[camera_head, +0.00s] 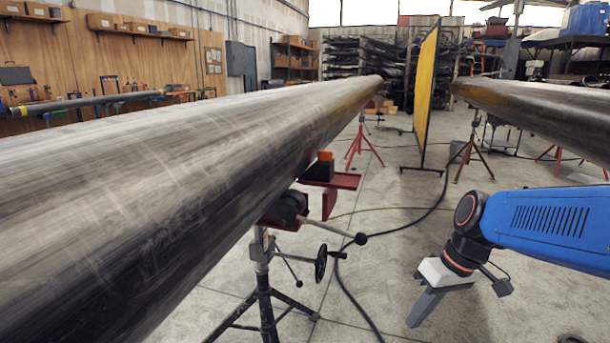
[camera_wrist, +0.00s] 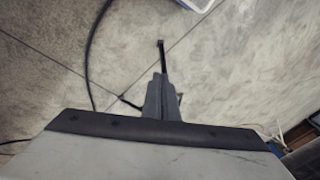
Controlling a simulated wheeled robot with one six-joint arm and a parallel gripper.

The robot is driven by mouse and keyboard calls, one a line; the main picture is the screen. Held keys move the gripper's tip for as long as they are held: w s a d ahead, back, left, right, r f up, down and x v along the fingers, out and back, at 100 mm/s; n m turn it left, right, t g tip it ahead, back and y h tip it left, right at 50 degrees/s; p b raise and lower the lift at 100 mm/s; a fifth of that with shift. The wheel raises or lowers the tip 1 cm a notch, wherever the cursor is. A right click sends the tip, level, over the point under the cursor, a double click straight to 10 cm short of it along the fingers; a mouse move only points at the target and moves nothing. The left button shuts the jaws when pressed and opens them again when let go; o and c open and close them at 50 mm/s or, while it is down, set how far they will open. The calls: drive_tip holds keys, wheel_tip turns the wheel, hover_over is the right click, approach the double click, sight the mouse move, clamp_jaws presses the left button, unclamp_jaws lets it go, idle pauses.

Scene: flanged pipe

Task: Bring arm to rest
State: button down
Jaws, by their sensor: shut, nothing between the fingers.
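My gripper (camera_head: 414,320) hangs at the lower right of the head view, below the end of my blue arm. It points down and a little left, over the concrete floor, apart from the pipe and its stand. Its fingers are together with nothing between them. In the wrist view the closed fingers (camera_wrist: 162,82) show at the centre against bare floor.
A large steel pipe (camera_head: 190,150) crosses the left of the head view on a black stand (camera_head: 265,295). A second pipe (camera_head: 545,105) lies at the right. A yellow screen (camera_head: 426,90) stands between them. A black cable (camera_head: 345,290) runs along the floor.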

drive_tip(key=s+d+r+m+t+h, duration=0.1)
drive_tip(key=s+d+m+t+h, duration=0.2)
drive_tip(key=s, duration=0.7)
drive_tip(key=shift+s+d+r+m+t+h, duration=0.2)
drive_tip(key=shift+d+m+t+h, duration=0.3)
drive_tip(key=shift+d, duration=0.65)
